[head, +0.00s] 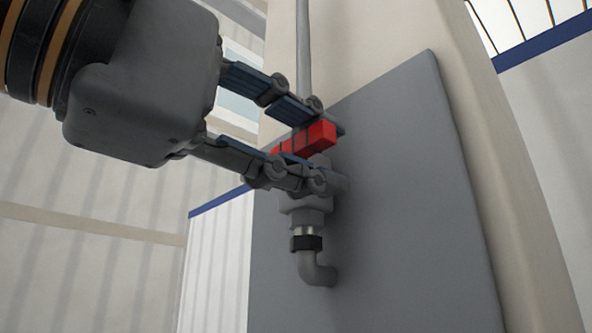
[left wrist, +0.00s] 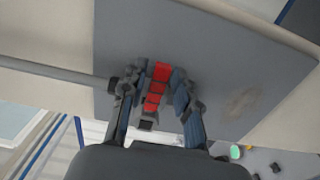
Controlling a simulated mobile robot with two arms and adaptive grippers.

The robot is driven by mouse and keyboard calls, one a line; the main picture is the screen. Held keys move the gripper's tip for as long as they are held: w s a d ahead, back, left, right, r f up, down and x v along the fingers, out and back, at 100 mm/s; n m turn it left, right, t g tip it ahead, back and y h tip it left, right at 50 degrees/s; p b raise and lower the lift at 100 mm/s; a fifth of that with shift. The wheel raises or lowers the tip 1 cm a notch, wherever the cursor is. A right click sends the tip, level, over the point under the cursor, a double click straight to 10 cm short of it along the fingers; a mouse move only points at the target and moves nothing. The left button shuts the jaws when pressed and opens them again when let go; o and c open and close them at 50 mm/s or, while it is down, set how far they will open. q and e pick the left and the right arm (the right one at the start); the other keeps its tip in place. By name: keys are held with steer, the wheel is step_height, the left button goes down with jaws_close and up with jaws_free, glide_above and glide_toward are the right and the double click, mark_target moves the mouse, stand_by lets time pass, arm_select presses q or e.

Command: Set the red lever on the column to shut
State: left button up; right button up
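The red lever (head: 320,136) sits on a grey valve (head: 306,205) on the pipe in front of the grey panel. It lies crosswise to the pipe. It also shows in the left wrist view (left wrist: 155,88), as a segmented red bar between the two fingers. My left gripper (head: 328,156) reaches in from the left, one finger above the lever and one below. In the left wrist view its fingers are apart, with gaps beside the lever, so it looks open around it. The fingers hide part of the lever and valve. My right gripper is in neither view.
A thin grey pipe (head: 303,60) runs up from the valve, and a bent pipe (head: 315,270) enters the panel below it. The grey panel (head: 410,200) is mounted on the beige column (head: 500,190). The panel to the right of the valve is clear.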

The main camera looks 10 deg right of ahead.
arm_select(q)
steer(key=v, duration=1.2)
stand_by(0.5)
